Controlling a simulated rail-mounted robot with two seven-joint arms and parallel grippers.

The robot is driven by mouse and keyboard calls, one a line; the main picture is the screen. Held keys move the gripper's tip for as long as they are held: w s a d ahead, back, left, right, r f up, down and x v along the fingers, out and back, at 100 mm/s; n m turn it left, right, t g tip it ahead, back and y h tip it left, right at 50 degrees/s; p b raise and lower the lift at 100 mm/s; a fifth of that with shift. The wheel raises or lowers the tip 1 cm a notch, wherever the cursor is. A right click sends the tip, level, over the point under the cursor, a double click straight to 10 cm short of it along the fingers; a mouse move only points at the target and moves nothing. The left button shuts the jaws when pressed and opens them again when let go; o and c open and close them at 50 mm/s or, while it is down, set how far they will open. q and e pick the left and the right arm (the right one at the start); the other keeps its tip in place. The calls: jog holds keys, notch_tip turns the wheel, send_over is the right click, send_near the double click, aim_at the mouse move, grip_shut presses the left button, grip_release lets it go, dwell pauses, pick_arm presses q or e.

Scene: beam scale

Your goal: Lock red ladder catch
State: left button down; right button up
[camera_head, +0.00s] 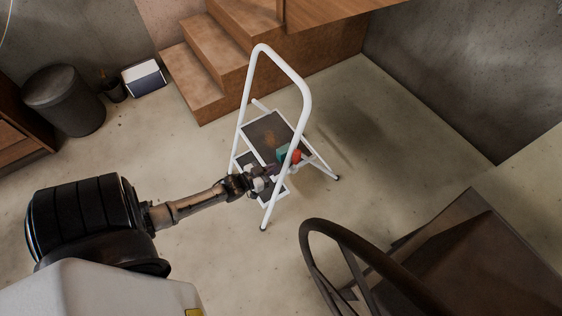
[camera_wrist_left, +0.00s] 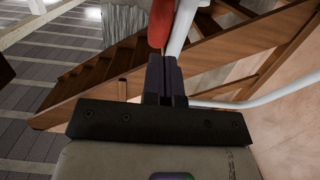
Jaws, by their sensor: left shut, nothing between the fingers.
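A white step ladder (camera_head: 306,98) with dark treads stands unfolded on the concrete floor in the head view. The red catch (camera_head: 296,156) sits at its right side near the upper tread, beside a small teal part (camera_head: 283,152). My left gripper (camera_head: 272,170) reaches in from the left, close to the red catch. In the left wrist view the shut, empty fingers (camera_wrist_left: 166,75) point at the red catch (camera_wrist_left: 160,22), which lies just beyond the tips against a white tube. I cannot tell whether they touch. My right gripper is not in view.
Wooden stairs (camera_head: 205,75) rise behind the ladder. A dark round bin (camera_head: 64,100) and a blue-and-white box (camera_head: 144,78) stand at the back left. A dark curved rail (camera_head: 345,240) is at the lower right. Floor right of the ladder is clear.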

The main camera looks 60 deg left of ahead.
pick_arm(q)
jog(key=s, duration=0.7)
jog(key=shift+d+r, duration=0.15)
jog(key=shift+r, duration=0.15)
dwell(0.3)
jog(key=s+d+f+m+g+y, duration=0.15)
jog(key=s+f+g, duration=0.4)
jog(key=g, duration=0.55)
jog(key=s+d+r+g+h, duration=0.2)
jog(key=s+d+r, duration=0.1)
jog(key=d+r, duration=1.55)
notch_tip(320, 180, up, 23)
jog(key=d+p, duration=0.1)
jog(key=p, duration=2.4)
jog(key=shift+d+m, duration=0.25)
jog(key=shift+m, duration=0.2)
